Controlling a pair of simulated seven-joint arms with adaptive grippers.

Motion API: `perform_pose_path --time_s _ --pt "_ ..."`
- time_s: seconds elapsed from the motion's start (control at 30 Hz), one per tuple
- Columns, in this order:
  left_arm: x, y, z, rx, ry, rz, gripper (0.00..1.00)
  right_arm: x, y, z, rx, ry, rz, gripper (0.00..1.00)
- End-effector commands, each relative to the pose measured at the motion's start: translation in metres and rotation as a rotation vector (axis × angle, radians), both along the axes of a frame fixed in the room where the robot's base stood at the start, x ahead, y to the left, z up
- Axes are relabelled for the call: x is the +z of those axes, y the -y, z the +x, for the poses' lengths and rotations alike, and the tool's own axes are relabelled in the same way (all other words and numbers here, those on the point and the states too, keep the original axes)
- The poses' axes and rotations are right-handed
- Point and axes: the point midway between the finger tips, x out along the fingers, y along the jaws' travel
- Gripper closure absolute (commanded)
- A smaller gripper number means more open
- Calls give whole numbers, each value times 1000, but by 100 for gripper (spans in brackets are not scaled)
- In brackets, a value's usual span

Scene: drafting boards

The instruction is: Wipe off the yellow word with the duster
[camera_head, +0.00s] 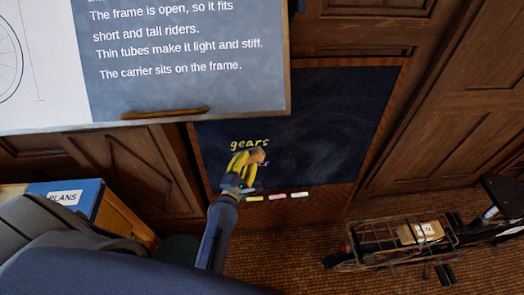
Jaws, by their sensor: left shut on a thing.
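The yellow word "gears" (249,143) is written on the dark chalkboard (320,130), and its letters can be read. My left gripper (250,160), with yellow fingers, is just below the word, in front of the board. It is shut on the duster (258,157), a small brown block that shows between and beside the fingers. The fingers hide part of the duster. I cannot tell whether the duster touches the board. My right gripper is not in view.
Yellow, pink and white chalks (277,196) lie along the board's lower edge. A large panel with white text (180,80) hangs at upper left. A bicycle with a wire carrier (395,240) is at lower right. A blue "PLANS" box (68,197) is at left.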

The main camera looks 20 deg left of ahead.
Motion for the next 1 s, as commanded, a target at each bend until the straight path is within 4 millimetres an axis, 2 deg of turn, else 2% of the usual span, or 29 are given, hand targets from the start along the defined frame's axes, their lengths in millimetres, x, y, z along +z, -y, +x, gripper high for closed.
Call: perform_pose_path --time_s 0.1,0.4,0.67,1.0 --pt "-16 -23 -7 102 16 -49 100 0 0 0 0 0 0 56" --pt "-34 -56 -21 252 54 -124 100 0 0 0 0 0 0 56" --pt "-39 -67 -24 300 69 -147 100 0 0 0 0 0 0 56" --pt "-42 -78 -2 303 72 -150 100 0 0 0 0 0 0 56"
